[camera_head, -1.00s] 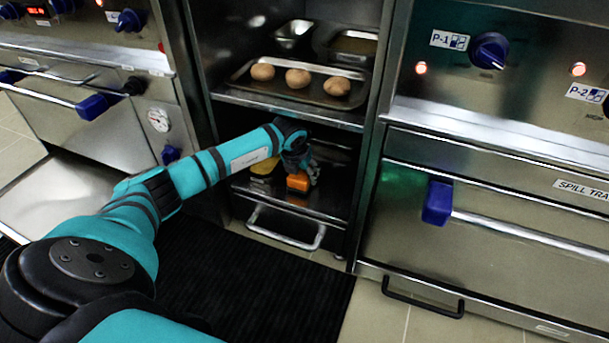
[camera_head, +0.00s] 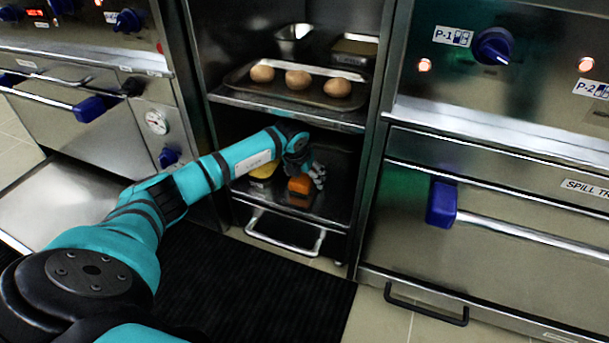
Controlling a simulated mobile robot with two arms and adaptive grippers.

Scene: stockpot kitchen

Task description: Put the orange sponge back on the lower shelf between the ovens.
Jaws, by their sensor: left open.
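The orange sponge (camera_head: 300,184) rests on the lower shelf (camera_head: 325,208) between the two ovens. My left arm reaches into that compartment from the left. My left gripper (camera_head: 317,177) is open just behind and to the right of the sponge. Its fingers are small and partly hidden, so I cannot tell whether they touch the sponge. A yellow item (camera_head: 264,170) lies to the left of the sponge, partly covered by my arm. My right gripper is not in view.
The upper shelf holds a tray (camera_head: 240,79) with three round brown items (camera_head: 298,79) and metal containers (camera_head: 294,40) behind. The shelf edge (camera_head: 285,108) lies above my wrist. Oven fronts stand at both sides. A handle (camera_head: 285,243) sits below the lower shelf.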

